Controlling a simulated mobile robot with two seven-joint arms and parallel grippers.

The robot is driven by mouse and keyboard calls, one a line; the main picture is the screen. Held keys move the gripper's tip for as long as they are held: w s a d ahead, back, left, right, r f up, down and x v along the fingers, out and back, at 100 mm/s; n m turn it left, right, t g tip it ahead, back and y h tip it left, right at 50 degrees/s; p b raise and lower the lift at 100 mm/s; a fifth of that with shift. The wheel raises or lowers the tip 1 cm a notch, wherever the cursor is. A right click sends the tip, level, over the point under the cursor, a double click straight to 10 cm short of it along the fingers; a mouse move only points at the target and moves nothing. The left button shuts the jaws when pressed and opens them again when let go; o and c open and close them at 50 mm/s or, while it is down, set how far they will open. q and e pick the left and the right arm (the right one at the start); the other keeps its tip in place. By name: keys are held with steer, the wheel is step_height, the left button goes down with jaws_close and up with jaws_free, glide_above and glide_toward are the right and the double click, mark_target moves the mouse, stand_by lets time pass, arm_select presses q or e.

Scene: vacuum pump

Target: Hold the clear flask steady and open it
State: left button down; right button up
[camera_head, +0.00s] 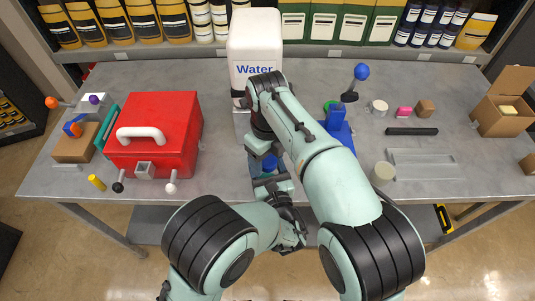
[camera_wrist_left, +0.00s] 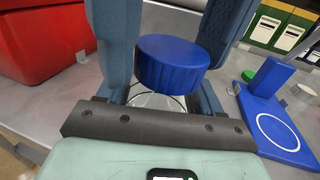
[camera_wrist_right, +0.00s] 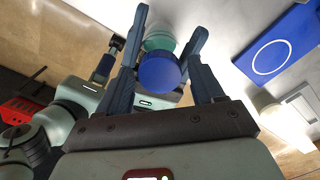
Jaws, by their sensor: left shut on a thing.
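The clear flask (camera_wrist_left: 158,101) is mostly hidden under its round blue cap (camera_wrist_left: 172,64) in the left wrist view. My left gripper (camera_wrist_left: 165,92) is shut on the flask and holds it at the table's front edge. In the right wrist view the blue cap (camera_wrist_right: 160,70) sits between the two fingers of my right gripper (camera_wrist_right: 165,50). The fingers stand apart on either side of the cap; whether they touch it I cannot tell. In the head view my right gripper (camera_head: 265,155) comes down over the flask, which the arms mostly hide.
A red box (camera_head: 155,130) stands to the left. A white water container (camera_head: 255,45) stands behind my right arm. A blue stand (camera_head: 338,128) is just right of the arms, with a white cup (camera_head: 383,172) further right. Small items lie at both sides.

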steer(key=c, duration=0.9)
steer(key=shift+c, duration=0.2)
